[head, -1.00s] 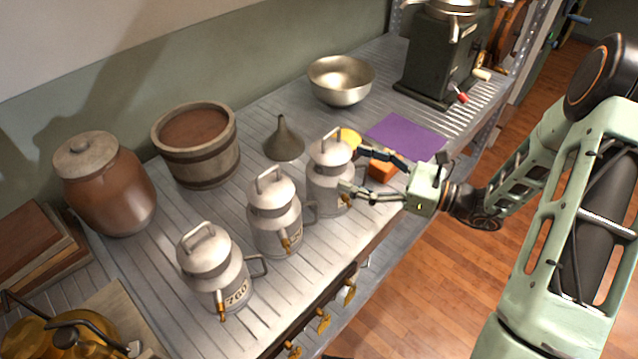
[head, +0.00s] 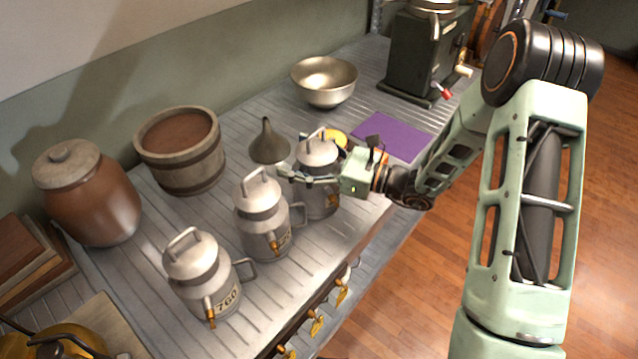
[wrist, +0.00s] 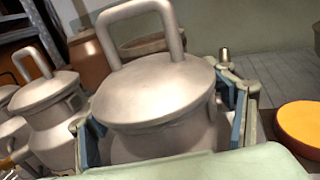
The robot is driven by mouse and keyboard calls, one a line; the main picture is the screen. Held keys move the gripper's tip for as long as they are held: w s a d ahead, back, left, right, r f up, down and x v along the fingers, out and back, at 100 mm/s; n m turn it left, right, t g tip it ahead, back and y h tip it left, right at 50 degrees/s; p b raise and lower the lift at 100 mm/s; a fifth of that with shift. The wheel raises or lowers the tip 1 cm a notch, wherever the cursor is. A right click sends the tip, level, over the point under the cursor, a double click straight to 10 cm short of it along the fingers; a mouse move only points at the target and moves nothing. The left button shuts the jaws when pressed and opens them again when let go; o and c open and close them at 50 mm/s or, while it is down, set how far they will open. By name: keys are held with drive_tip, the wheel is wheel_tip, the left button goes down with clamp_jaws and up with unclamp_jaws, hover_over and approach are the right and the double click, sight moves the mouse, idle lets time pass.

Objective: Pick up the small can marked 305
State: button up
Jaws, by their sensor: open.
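Three grey metal cans with lids, top handles and brass spouts stand upright in a row on the bench. The front can (head: 200,275) reads 760. The middle can (head: 264,222) has a label I cannot read fully. The rear right can (head: 318,192) has its label partly hidden, and I cannot read it. My gripper (head: 300,172) is at this rear can, just below its lid. In the wrist view, my open gripper (wrist: 165,130) has one finger on each side of the can (wrist: 155,92). Whether the fingers touch it, I cannot tell.
The middle can stands close in front of the rear one. Behind are a funnel (head: 268,147), a wooden tub (head: 182,158), a brown jar (head: 90,195) and a metal bowl (head: 324,82). A yellow round thing (head: 338,137) and a purple sheet (head: 394,136) lie beyond my gripper.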

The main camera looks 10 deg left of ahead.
drive_tip(key=shift+c, duration=0.6)
drive_tip(key=shift+d+f, duration=0.1)
clamp_jaws()
